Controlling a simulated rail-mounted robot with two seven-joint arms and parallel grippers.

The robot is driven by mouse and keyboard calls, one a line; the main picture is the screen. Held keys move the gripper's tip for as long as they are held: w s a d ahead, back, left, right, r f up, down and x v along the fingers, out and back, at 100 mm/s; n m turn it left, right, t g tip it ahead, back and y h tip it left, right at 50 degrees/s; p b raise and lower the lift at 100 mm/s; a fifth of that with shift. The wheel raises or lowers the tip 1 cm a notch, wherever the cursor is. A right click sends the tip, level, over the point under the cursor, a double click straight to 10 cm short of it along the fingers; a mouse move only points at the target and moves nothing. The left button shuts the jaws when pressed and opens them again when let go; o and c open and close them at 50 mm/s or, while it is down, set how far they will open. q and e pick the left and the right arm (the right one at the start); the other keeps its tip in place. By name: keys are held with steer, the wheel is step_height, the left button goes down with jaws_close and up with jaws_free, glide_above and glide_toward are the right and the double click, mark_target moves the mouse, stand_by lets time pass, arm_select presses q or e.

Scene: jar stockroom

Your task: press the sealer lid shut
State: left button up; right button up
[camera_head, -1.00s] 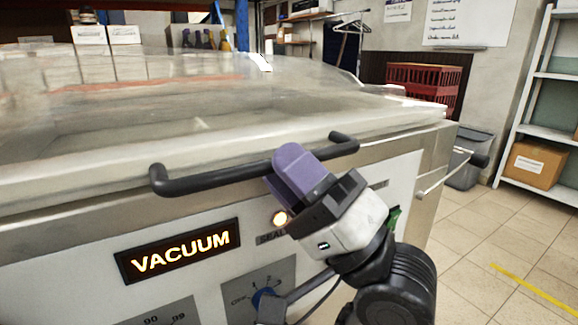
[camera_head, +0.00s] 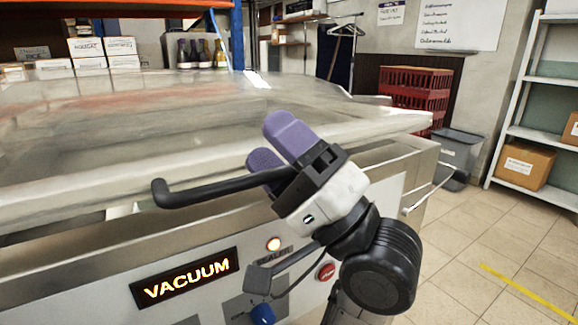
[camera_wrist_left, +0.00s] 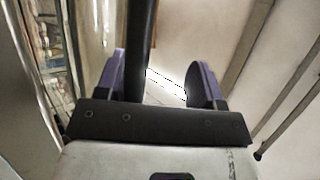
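The sealer lid (camera_head: 90,195) is a clear cover with a pale frame. It stands slightly raised, with a gap between its front edge and the sealer body (camera_head: 190,295). Its black bar handle (camera_head: 215,188) runs along the front. My left gripper (camera_head: 268,142) is at the handle's right part, with its purple fingers on either side of the bar. In the left wrist view the handle (camera_wrist_left: 140,45) passes between the spread fingers (camera_wrist_left: 160,78), nearer the left finger, with clear space beside the other. The handle's right end is hidden behind the gripper. My right gripper is out of view.
The front panel has a lit VACUUM sign (camera_head: 186,278), a glowing lamp (camera_head: 273,244), a red button (camera_head: 326,271) and a blue knob (camera_head: 262,314). Red crates (camera_head: 415,88), a grey bin (camera_head: 455,150) and a shelf (camera_head: 540,80) stand beyond.

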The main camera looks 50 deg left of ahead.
arm_select(q)
steer(key=shift+o, duration=0.2)
steer(key=a+r+p, duration=0.2)
steer(key=r+p, duration=0.5)
steer(key=r, duration=0.3)
steer(key=a+r+p, duration=0.2)
steer(key=r+p, duration=0.5)
steer(key=r, duration=0.3)
steer(key=shift+w+a+r+m+t+h, duration=0.2)
steer(key=shift+r+m+t+h, duration=0.1)
steer(key=shift+m+t+h, duration=0.1)
steer(key=shift+a+r+p, duration=0.45)
steer(key=shift+r+p, duration=0.3)
steer(key=shift+r, duration=0.1)
